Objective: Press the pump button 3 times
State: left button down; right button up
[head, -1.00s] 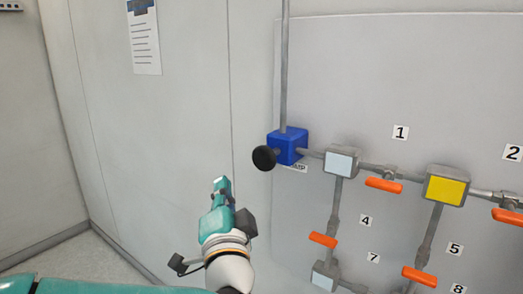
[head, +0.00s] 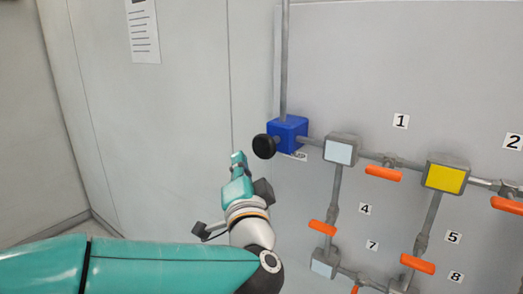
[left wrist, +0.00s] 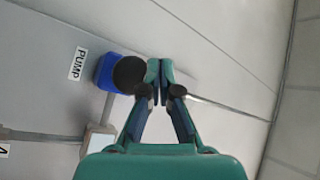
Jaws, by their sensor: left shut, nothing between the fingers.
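The pump is a blue box (head: 288,133) on the wall panel with a round black button (head: 264,146) on its front. In the left wrist view the black button (left wrist: 130,75) sits in front of the blue box (left wrist: 106,72), beside a "PUMP" label (left wrist: 77,64). My left gripper (head: 238,158) is shut and empty, just left of and slightly below the button in the head view. In the left wrist view the closed fingertips (left wrist: 160,69) appear right beside the button; I cannot tell whether they touch it. My right gripper is not in view.
Pipes run from the pump to a pale box (head: 341,150) and a yellow box (head: 445,176). Orange valve handles (head: 383,173) stick out from the pipes at the right. A paper sheet (head: 143,31) hangs on the left wall. Space left of the pump is free.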

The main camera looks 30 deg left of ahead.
aim_at(263, 149)
pick_arm(q)
jog(key=shift+w+d+p, duration=0.1)
jog(key=shift+w+p, duration=0.4)
jog(key=shift+w, duration=1.45)
jog(key=shift+w, duration=0.1)
jog(key=shift+w+p, duration=0.3)
jog(key=shift+p, duration=0.05)
jog(key=shift+w+d+r+p, duration=0.15)
jog(key=shift+w+p, duration=0.65)
jog(key=shift+w, duration=0.85)
dwell(1.4)
jog(key=shift+s, duration=0.15)
jog(key=s, duration=0.3)
jog(key=shift+s, duration=0.4)
